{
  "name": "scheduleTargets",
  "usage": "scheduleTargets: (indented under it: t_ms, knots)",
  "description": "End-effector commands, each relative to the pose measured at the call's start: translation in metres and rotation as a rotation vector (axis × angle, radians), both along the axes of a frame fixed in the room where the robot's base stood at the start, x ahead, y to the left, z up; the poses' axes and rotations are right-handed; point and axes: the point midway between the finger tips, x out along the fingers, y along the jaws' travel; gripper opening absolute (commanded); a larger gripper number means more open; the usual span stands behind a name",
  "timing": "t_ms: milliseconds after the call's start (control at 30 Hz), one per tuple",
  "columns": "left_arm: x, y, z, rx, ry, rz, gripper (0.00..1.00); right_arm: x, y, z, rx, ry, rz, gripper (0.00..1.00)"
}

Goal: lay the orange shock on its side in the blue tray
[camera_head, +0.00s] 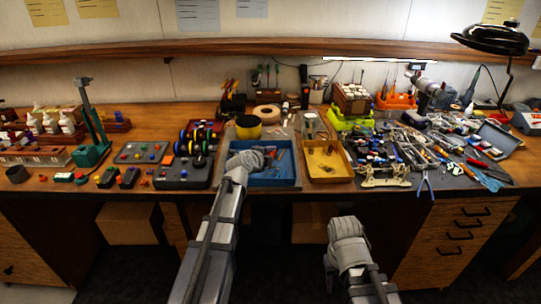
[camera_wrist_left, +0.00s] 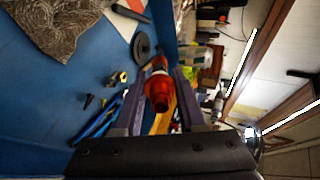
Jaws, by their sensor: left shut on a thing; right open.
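The blue tray (camera_head: 275,182) stands near the front edge of the bench in the head view. My left gripper (camera_head: 259,156) is over its left part. In the left wrist view my left gripper (camera_wrist_left: 160,103) is shut on the orange shock (camera_wrist_left: 158,92), which looks red-orange between the two fingers. The blue tray floor (camera_wrist_left: 50,115) fills the left of that view. In the head view the shock is hidden or too small to make out. I cannot tell whether it touches the tray. My right gripper (camera_head: 345,228) is in front of the bench, open and apart from the tray.
A yellow tray (camera_head: 326,166) stands right of the blue tray. In the wrist view, a grey-brown bundle (camera_wrist_left: 58,25), a black disc (camera_wrist_left: 142,45) and blue-handled pliers (camera_wrist_left: 98,122) appear over the blue surface. Black controller boxes (camera_head: 185,172) are on the left; tools crowd the right.

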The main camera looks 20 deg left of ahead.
Motion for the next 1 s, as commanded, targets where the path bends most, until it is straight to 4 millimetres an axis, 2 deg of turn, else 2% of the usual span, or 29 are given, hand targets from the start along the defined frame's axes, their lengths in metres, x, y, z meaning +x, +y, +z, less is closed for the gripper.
scheduleTargets:
  t_ms: [33, 333, 667, 867, 1000]
  knots:
    - [0.0, 0.0, 0.0, 0.0, 0.0, 0.0, 0.42, 0.0, 0.0, 0.0, 0.0, 0.0, 0.0, 0.5]
    - [0.0, 0.0, 0.0, 0.0, 0.0, 0.0, 0.75, 0.0, 0.0, 0.0, 0.0, 0.0, 0.0, 0.5]
    - [-0.003, 0.0, 0.002, 0.0, 0.0, 0.0, 0.75, 0.0, 0.0, 0.002, 0.0, 0.0, 0.0, 0.5]
    - [-0.021, 0.003, 0.011, 0.0, 0.0, 0.001, 0.75, 0.0, 0.0, 0.011, 0.0, 0.0, 0.0, 0.5]
    - [-0.041, 0.007, 0.021, 0.0, 0.0, 0.001, 0.75, 0.0, 0.0, 0.021, 0.0, 0.0, 0.0, 0.5]
